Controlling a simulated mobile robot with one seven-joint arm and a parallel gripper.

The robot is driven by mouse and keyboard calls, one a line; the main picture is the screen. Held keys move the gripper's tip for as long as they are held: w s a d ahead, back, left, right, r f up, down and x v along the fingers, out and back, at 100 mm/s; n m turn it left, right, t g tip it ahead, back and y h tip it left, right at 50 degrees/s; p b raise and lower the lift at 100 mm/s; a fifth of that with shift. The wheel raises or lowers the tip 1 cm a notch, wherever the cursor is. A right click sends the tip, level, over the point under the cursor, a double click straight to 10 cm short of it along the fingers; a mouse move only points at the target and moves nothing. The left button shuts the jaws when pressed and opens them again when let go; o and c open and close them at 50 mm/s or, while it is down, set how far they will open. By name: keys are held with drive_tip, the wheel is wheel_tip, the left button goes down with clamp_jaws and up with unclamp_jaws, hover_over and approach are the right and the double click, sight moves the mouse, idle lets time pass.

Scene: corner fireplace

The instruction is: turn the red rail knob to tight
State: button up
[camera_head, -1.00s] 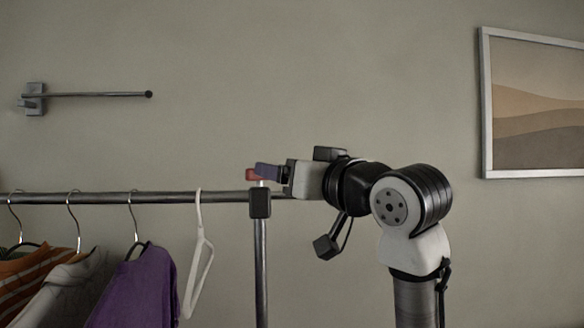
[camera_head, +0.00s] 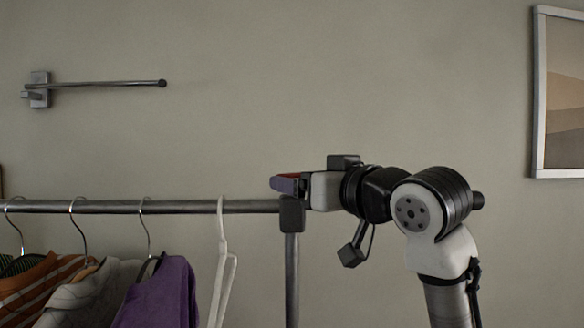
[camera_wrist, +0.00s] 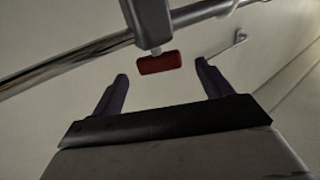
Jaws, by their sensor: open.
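The red rail knob (camera_wrist: 160,63) is a small flat bar on a short stem below the dark rail joint block (camera_wrist: 150,18) in the wrist view. In the head view only a thin red strip of the knob (camera_head: 289,175) shows, mostly hidden behind a purple finger, above the joint block (camera_head: 292,213). My gripper (camera_wrist: 161,72) is open, with one purple finger to each side of the knob in the wrist view. The knob appears at or just past the fingertips, with gaps on both sides. In the head view my gripper (camera_head: 284,186) reaches in from the right.
The metal clothes rail (camera_head: 130,207) runs left from the block, with an upright post (camera_head: 291,270) below. A white hanger (camera_head: 222,270) and a purple garment (camera_head: 160,293) hang nearby. A wall-mounted bar (camera_head: 110,84) is at upper left. A framed picture (camera_head: 538,95) hangs at right.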

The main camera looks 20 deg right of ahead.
drive_tip(key=shift+p+x, duration=0.65)
drive_tip(key=shift+x, duration=1.7)
drive_tip(key=c, duration=1)
